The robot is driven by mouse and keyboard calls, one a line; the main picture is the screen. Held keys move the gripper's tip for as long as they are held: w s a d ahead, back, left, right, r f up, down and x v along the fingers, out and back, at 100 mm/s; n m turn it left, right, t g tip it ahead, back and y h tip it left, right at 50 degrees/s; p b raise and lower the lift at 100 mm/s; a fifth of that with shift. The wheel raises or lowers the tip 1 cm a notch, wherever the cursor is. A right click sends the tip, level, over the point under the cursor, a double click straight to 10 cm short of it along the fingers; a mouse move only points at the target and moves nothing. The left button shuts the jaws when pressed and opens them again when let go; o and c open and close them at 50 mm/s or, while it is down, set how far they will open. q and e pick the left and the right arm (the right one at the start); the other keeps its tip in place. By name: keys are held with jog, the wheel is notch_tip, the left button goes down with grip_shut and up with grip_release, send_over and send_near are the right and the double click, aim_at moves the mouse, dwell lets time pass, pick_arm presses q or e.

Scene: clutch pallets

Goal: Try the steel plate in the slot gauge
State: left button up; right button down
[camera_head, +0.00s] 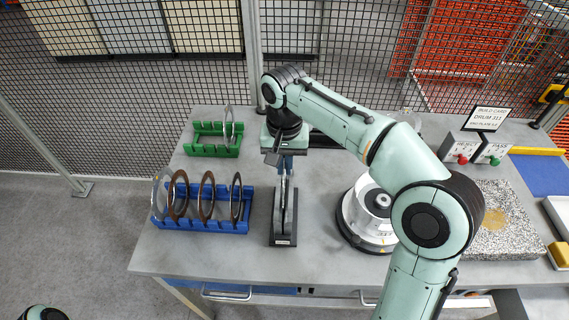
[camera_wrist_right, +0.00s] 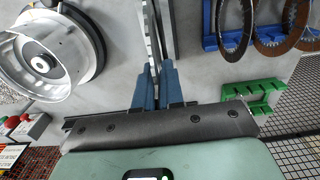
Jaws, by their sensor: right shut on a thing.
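The slot gauge (camera_head: 284,238) is a dark, narrow upright block on the grey bench, left of the white drum. My right gripper (camera_head: 286,164) is above the gauge's far part, pointing down, shut on the steel plate (camera_head: 286,186). The plate shows nearly edge-on, in line with the gauge's slot. How deep it sits in the slot cannot be told. In the right wrist view my blue fingers (camera_wrist_right: 157,88) are close together, with narrow grey strips of plate and gauge beyond them. My left gripper is not in view.
A blue rack (camera_head: 205,226) at left holds several upright ring plates, brown and steel. A green rack (camera_head: 212,150) behind holds one steel ring. The white drum (camera_head: 370,210) stands close right. REJECT and PASS buttons (camera_head: 477,155) and a granite slab (camera_head: 500,232) are further right.

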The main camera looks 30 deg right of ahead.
jog(key=c, duration=1.2)
grip_release()
jog(key=shift+o, duration=0.2)
notch_tip(320, 180, up, 3)
jog(key=shift+r+p, duration=0.1)
jog(key=shift+p, duration=0.85)
notch_tip(320, 180, up, 2)
jog(key=shift+r+p, duration=0.2)
jog(key=shift+p, duration=0.25)
jog(key=shift+r, duration=0.9)
jog(key=shift+s+r, duration=0.15)
jog(key=shift+r, duration=0.15)
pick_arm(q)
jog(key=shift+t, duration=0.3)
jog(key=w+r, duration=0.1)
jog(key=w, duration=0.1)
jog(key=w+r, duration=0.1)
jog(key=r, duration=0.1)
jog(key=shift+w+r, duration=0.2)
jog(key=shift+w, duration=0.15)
